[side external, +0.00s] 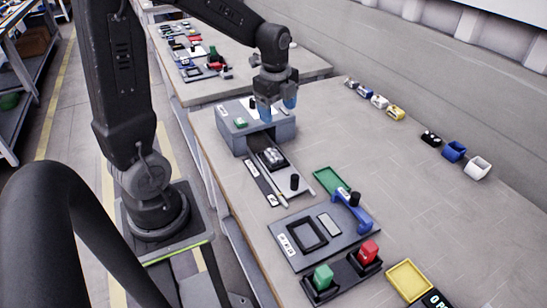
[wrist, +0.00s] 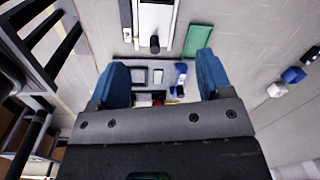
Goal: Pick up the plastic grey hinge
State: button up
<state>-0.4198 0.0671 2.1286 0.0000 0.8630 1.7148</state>
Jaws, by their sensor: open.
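My gripper (side external: 277,106) is open above the grey box-shaped fixture (side external: 282,132), with its blue fingers pointing down and nothing seen between them. In the wrist view the two blue fingers (wrist: 160,82) stand wide apart. I cannot pick out the plastic grey hinge for certain. Several small parts stand in a row along the far side of the table. The nearest to grey are a small dark-grey part (side external: 351,83) and a pale grey-white part (side external: 380,101). A small silvery piece (side external: 273,156) sits on the slide in front of the fixture.
A blue cup (side external: 454,151) and white cup (side external: 477,167) stand right.

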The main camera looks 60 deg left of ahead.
jog(key=a+f+m+g, duration=0.1)
jog(key=a+f+m, duration=0.2)
jog(key=a+f, duration=0.1)
send_over(273, 153)
jog(key=f, duration=0.8)
jog(key=shift+d, duration=0.2)
jog(key=shift+a+f, duration=0.15)
jog(key=shift+f, duration=2.65)
jog(key=c, duration=1)
